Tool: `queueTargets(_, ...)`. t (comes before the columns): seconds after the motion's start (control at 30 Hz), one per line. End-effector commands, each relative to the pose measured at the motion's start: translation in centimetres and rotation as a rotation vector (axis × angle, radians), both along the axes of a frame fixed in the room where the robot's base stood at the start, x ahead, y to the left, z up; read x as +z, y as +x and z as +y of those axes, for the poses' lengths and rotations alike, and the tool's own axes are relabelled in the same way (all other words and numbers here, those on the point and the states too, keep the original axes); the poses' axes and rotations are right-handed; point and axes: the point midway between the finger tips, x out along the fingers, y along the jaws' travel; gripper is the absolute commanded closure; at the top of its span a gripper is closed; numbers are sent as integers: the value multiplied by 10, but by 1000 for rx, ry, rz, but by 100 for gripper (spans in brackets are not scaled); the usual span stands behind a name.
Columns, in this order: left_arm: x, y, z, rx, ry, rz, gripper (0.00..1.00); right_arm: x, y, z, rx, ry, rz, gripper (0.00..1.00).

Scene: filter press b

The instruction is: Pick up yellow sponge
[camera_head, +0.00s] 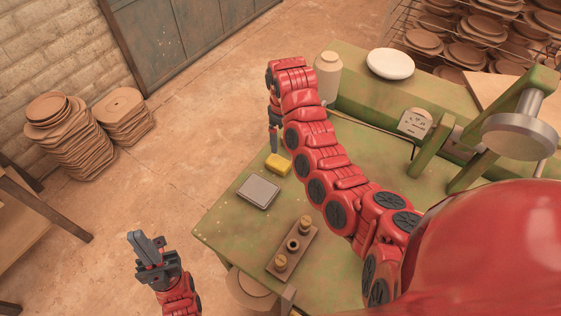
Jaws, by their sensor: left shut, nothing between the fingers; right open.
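The yellow sponge (278,166) lies on the green table (215,226), near its far left edge. My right arm reaches over the table from the right. Its open gripper (274,143) points down just above and behind the sponge in the picture. Whether the fingers touch the sponge cannot be told, and I see nothing held. My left gripper (147,246) is shut and empty, off the left side of the table over the floor, well apart from the sponge.
A grey rectangular pad (258,192) lies just in front of the sponge. A wooden block with several round pegs (292,246) stands nearer. A pale jar (327,77) and a white disc (390,64) stand on the raised green part behind.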

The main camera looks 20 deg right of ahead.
Motion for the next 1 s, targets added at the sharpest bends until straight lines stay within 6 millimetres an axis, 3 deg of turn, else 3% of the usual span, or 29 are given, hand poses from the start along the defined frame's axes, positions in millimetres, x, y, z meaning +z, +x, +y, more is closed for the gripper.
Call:
queueTargets(0.17,-12,0,0,0,0,0,100,-29,0,1,0,-1,-1,0)
queueTargets(0.5,14,0,0,0,0,0,100,-80,0,0,2,0,2,0)
queueTargets(1.0,28,0,0,0,0,0,100,-108,0,0,-1,-1,0,0)
